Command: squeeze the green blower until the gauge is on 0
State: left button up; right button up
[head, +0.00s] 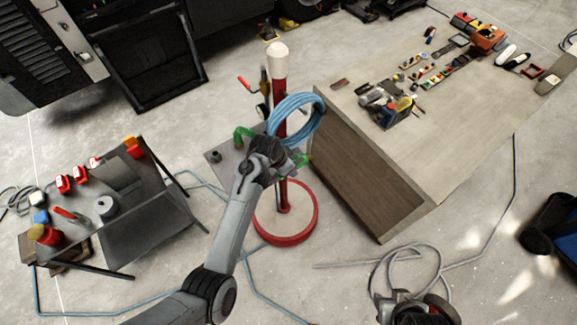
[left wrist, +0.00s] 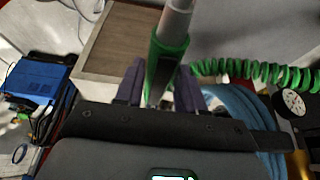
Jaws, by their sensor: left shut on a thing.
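The green blower (left wrist: 168,50) has a green body and a grey nozzle pointing up and away in the left wrist view. A bit of its green shows beside my gripper in the head view (head: 304,159). My left gripper (left wrist: 160,88) is shut on the blower, with one dark finger on each side of it. In the head view the left gripper (head: 284,162) is in front of the red post, below the blue hose coil. The round white gauge (left wrist: 293,102) is at the right of the left wrist view; its reading is too small to tell. My right gripper is not in view.
The red post (head: 280,98) stands on a round red base (head: 286,232) and carries a blue hose coil (head: 297,112). A green coiled hose (left wrist: 255,72) runs right from the blower. A wood-sided bench (head: 365,175) stands close on the right; a tool table (head: 150,225) is left.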

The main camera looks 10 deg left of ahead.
pick_arm(q)
grip_shut()
jog(key=shift+r, duration=0.35)
jog(key=shift+r+p, duration=0.35)
jog(key=shift+r, duration=0.35)
jog(key=shift+o, duration=1.1)
grip_release()
grip_shut()
